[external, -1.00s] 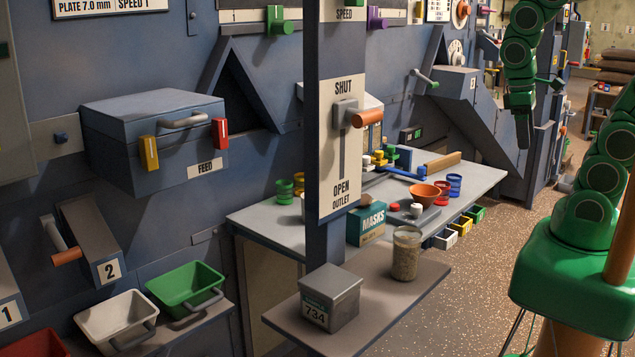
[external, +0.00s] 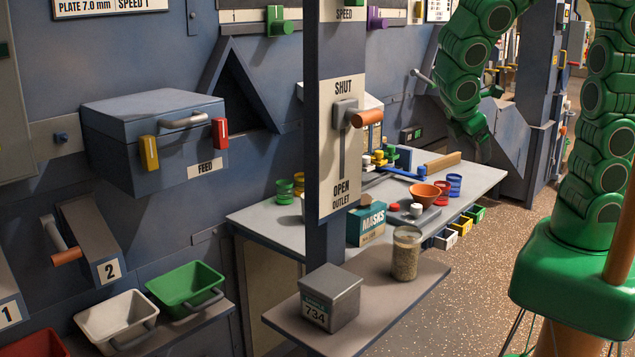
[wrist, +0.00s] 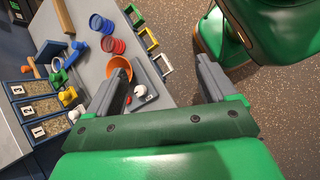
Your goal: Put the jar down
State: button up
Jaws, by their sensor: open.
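The jar (external: 406,256) is clear glass filled with grainy brown stuff. It stands upright on the grey-brown shelf (external: 398,301) at the front, near the right edge, in the external view. My gripper (wrist: 158,82) is open and empty in the wrist view, with its two fingers wide apart. In the external view my gripper end (external: 484,149) hangs high, behind and to the right of the jar, clear of it. I cannot make out the jar in the wrist view.
A grey box marked 734 (external: 330,299) stands left of the jar on the shelf. Behind, a bench (external: 275,226) holds a MASKS box (external: 367,224), an orange bowl (external: 424,194) and red and blue spools. A post with a lever (external: 366,119) rises at the shelf. Open floor lies right.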

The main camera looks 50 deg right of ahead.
aim_at(413, 241)
jog(key=w+a+f+n+t+h, duration=0.1)
jog(key=a+f+n+t, duration=0.3)
jog(key=a, duration=0.6)
jog(key=w+a+n+t+h, duration=0.1)
jog(key=a+n+t, duration=0.2)
jog(key=a+n, duration=0.45)
jog(key=s+a+f+n+t+y, duration=0.1)
jog(key=s+a+n+t, duration=0.1)
jog(key=a, duration=0.3)
jog(key=s+a+f+n+t+y, duration=0.1)
jog(key=s+a+f+n+t, duration=0.1)
jog(key=a, duration=0.4)
jog(key=s+a+f+n+t+y, duration=0.1)
jog(key=s+a+f+n+t, duration=0.1)
jog(key=a, duration=0.4)
jog(key=shift+s+f+n+y, duration=0.1)
jog(key=shift+s+n+y, duration=0.2)
jog(key=shift+s+n, duration=0.75)
jog(key=shift+w+d+f+m, duration=0.3)
jog(key=shift+w+d+f, duration=0.15)
jog(key=shift+w, duration=0.1)
jog(key=x, duration=0.4)
jog(key=shift+d, duration=0.4)
jog(key=shift+w+d+f, duration=0.15)
jog(key=shift+w+f, duration=0.1)
jog(key=shift+w, duration=0.3)
jog(key=shift+c, duration=0.2)
